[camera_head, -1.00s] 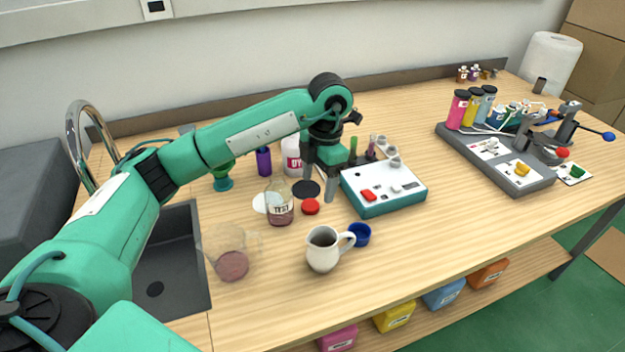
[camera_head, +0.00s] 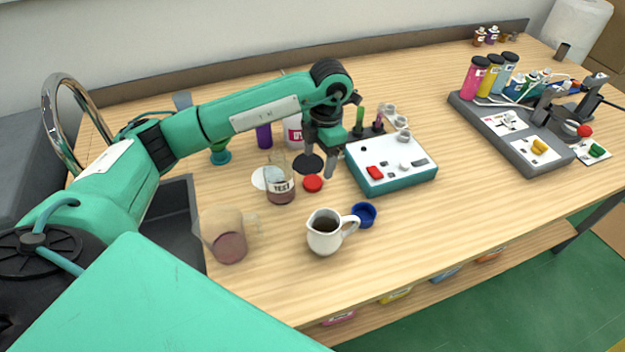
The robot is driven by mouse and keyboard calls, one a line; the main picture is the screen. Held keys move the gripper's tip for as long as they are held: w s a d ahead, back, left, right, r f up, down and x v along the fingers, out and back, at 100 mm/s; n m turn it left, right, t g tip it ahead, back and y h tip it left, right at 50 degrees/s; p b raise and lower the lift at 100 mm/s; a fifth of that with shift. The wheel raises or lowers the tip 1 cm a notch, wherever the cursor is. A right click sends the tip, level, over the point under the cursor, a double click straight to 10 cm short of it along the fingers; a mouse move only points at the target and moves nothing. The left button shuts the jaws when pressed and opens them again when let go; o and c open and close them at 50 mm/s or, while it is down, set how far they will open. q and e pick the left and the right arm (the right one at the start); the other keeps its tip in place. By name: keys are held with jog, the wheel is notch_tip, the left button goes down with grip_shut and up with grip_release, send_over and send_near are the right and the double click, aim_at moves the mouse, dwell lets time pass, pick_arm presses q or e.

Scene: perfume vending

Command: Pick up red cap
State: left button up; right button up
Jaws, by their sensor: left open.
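The red cap (camera_head: 313,183) lies flat on the wooden table, just right of the glass bottle labelled TEST (camera_head: 281,186). My left gripper (camera_head: 320,167) points down just behind and above the cap. Its fingers are apart with nothing between them, and they do not appear to touch the cap. A dark round disc (camera_head: 307,163) lies behind the cap, partly covered by the gripper. My right gripper is not in view.
A white and teal device (camera_head: 392,178) stands close to the right of the gripper. A white jug (camera_head: 325,238) and blue cap (camera_head: 364,213) stand in front, a glass beaker (camera_head: 228,240) front left. The sink and tap (camera_head: 66,85) are left. The table's right front is clear.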

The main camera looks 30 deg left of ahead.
aim_at(313, 181)
pick_arm(q)
jog(key=shift+s+f, duration=0.1)
jog(key=shift+f, duration=0.65)
jog(key=shift+s+a+f, duration=0.1)
jog(key=shift+a+f, duration=0.05)
jog(key=shift+f, duration=0.1)
jog(key=f, duration=0.1)
jog(key=f+p, duration=0.1)
jog(key=f, duration=0.2)
jog(key=shift+s+a+f+p, duration=0.1)
jog(key=shift+s+a+p, duration=0.15)
jog(key=shift+a+p, duration=0.1)
jog(key=shift+f, duration=0.2)
jog(key=shift+c, duration=0.9)
jog(key=c, duration=0.7)
jog(key=shift+c, duration=0.9)
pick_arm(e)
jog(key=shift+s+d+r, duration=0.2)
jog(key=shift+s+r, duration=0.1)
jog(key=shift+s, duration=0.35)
